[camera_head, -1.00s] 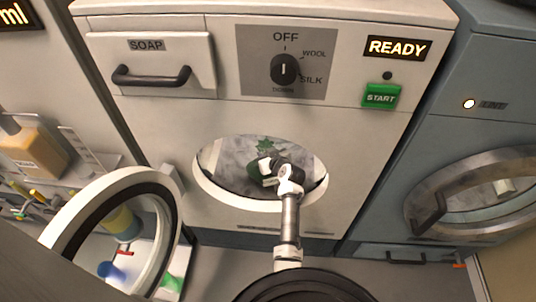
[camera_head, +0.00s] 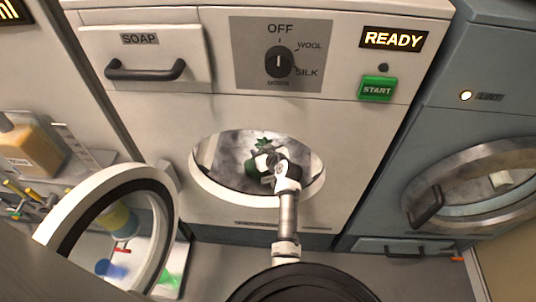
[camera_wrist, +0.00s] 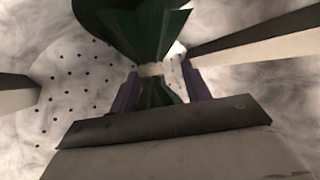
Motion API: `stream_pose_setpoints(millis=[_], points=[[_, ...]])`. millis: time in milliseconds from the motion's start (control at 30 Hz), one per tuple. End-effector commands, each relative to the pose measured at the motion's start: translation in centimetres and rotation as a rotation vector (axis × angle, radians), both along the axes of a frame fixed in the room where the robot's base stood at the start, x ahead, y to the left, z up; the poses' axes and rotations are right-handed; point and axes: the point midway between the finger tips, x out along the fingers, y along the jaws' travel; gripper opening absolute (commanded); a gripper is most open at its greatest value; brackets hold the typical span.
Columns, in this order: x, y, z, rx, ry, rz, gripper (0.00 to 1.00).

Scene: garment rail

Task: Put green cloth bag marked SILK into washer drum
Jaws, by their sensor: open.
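The green cloth bag (camera_head: 252,170) is inside the washer drum (camera_head: 226,164), seen through the round opening and partly hidden by my gripper (camera_head: 267,163). In the wrist view the dark green bag (camera_wrist: 135,25) fills the top middle, its neck tied with a pale band. My gripper (camera_wrist: 161,82) is open, with one dark finger on each side of the gathered cloth below the band. I cannot tell whether the fingers touch it. The SILK marking is not visible. The drum's perforated grey wall (camera_wrist: 75,85) is behind.
The round washer door (camera_head: 68,205) stands open at the left. The panel has a dial (camera_head: 279,62) pointing to OFF, a green START button (camera_head: 378,88) and a READY display (camera_head: 393,39). A blue-grey machine (camera_head: 440,125) stands at the right. The opening's rim surrounds my arm.

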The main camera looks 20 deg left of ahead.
Motion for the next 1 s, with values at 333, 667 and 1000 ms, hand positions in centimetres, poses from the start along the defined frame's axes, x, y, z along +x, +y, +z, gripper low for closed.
stream_pose_setpoints(millis=[333, 667, 1000], points=[[-3.3, -3.7, 2.7, 0.001, -0.003, -0.003, 0.47], [-7.0, -7.6, 5.6, 0.001, -0.002, -0.003, 0.47], [-8.0, -8.7, 6.6, 0.001, -0.002, -0.002, 0.47]])
